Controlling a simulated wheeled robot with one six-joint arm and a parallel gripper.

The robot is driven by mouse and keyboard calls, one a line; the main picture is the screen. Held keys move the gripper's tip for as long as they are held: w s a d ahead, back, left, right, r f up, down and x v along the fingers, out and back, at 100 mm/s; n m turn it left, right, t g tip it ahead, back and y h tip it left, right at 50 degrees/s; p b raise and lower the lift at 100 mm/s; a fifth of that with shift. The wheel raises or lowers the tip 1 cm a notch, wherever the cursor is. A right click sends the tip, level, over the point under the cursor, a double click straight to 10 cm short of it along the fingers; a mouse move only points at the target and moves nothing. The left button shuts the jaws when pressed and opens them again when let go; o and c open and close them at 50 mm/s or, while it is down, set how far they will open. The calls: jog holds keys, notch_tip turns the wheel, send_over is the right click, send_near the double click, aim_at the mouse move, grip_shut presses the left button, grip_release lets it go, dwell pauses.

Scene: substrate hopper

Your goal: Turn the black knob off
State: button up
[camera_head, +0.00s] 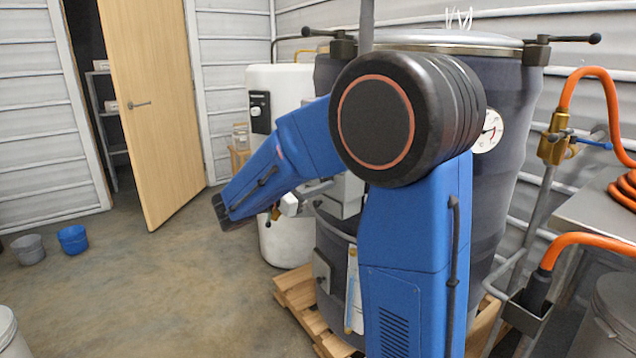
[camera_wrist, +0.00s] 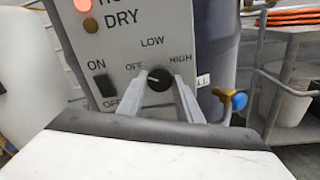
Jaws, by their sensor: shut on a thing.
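The black knob (camera_wrist: 160,79) is on a grey control panel (camera_wrist: 124,48) in the wrist view, below the words OFF, LOW and HIGH. A light mark shows on the knob's face, toward its left, OFF side. My gripper (camera_wrist: 161,84) has one grey finger on each side of the knob and is shut on it. A black ON/OFF rocker switch (camera_wrist: 105,86) sits left of the knob. In the head view, the grey control box (camera_head: 346,193) is on the front of the dark drum, partly behind my blue arm; the knob is hidden there.
The dark drum (camera_head: 505,190) stands on a wooden pallet (camera_head: 300,300). A white tank (camera_head: 285,95) stands behind it at left. Orange hoses (camera_head: 590,72) and a metal table (camera_head: 595,215) are at right. The floor at left is open, with two buckets (camera_head: 73,239).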

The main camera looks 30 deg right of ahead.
jog(key=shift+f, duration=0.1)
jog(key=o, duration=1)
jog(key=shift+o, duration=0.2)
jog(key=s+a, duration=0.2)
jog(key=a, duration=1.5)
jog(key=shift+s+a, duration=0.15)
jog(key=shift+s, duration=0.05)
